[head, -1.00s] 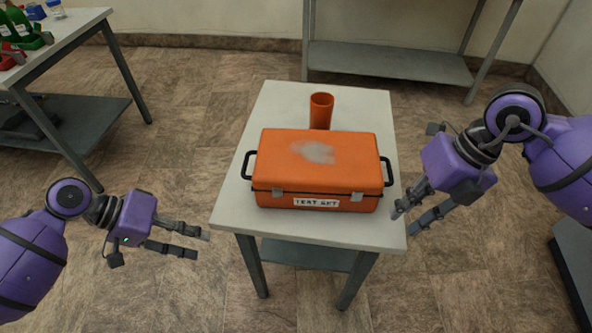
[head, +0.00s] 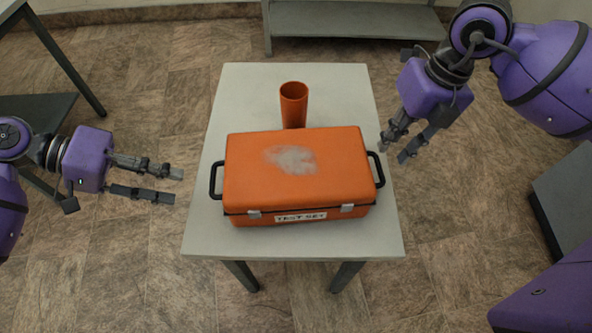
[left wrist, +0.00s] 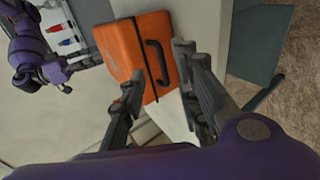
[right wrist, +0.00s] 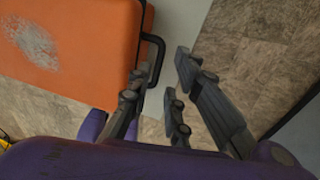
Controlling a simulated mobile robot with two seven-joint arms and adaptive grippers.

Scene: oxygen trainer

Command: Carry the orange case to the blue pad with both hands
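The orange case (head: 295,170), with a scuffed lid and a TEST SET label, sits on a small grey table. It has a black left handle (head: 216,180) and a black right handle (head: 376,169). My left gripper (head: 177,186) is open and empty, left of the left handle and apart from it. The handle shows beyond its fingers in the left wrist view (left wrist: 157,62). My right gripper (head: 393,153) is open, just right of the right handle. In the right wrist view the handle (right wrist: 155,58) is close to one finger; I cannot tell whether they touch. No blue pad is visible.
An orange cup (head: 293,104) stands on the table (head: 245,90) just behind the case. A grey shelf (head: 355,20) stands at the back and another table (head: 60,60) at the far left. Open floor lies on both sides.

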